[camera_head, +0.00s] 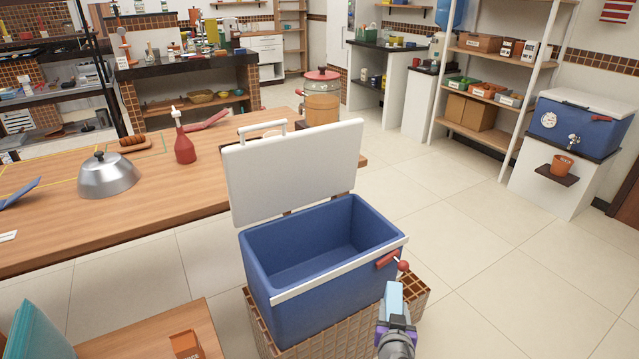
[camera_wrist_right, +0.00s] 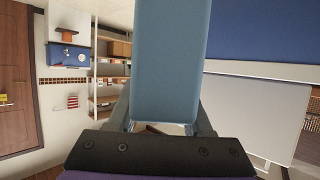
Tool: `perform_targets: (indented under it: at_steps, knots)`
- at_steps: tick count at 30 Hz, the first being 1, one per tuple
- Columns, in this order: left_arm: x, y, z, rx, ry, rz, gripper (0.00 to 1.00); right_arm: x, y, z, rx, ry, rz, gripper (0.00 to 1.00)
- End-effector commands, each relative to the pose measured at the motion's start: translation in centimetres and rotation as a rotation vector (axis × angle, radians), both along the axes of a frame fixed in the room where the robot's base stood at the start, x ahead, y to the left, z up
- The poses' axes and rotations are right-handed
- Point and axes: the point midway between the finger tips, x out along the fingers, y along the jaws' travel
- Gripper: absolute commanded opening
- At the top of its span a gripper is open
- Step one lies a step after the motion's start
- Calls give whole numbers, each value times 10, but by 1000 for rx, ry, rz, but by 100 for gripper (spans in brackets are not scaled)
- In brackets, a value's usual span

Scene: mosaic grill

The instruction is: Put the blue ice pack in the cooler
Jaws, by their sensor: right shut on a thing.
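The cooler (camera_head: 325,290) is a blue box on a tiled stand, with its white lid (camera_head: 292,170) raised open at the back. Its visible inside looks empty. My right gripper (camera_head: 395,319) is at the cooler's front right corner, outside the opening. It is shut on the light blue ice pack (camera_head: 392,298), which points up beside the red handle at the cooler's rim. In the right wrist view the ice pack (camera_wrist_right: 170,60) sticks out from between the fingers, with the blue cooler wall (camera_wrist_right: 265,35) to its right. My left gripper is not in view.
A wooden counter (camera_head: 150,225) with a metal dome (camera_head: 107,176) and a red bottle (camera_head: 184,145) lies behind and left. A teal object (camera_head: 40,330) and a wooden surface (camera_head: 150,335) are at lower left. Open tiled floor (camera_head: 510,270) lies to the right.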

Motion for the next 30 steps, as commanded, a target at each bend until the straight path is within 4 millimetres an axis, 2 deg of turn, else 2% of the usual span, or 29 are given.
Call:
perform_targets:
  at_steps: [1, 3, 12, 26, 30]
  knots:
    - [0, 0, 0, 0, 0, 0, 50, -7, -1, -10, 1, -1, 38, 0]
    - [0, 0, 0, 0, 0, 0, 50, -13, 2, -17, 2, -2, 89, 0]
    - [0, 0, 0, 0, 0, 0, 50, -24, 3, -21, 3, -3, 180, 0]
    - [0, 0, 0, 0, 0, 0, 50, -32, -4, -17, 1, -2, 212, 0]
    - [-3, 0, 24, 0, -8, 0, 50, -32, 1, 4, -2, -4, 212, 0]
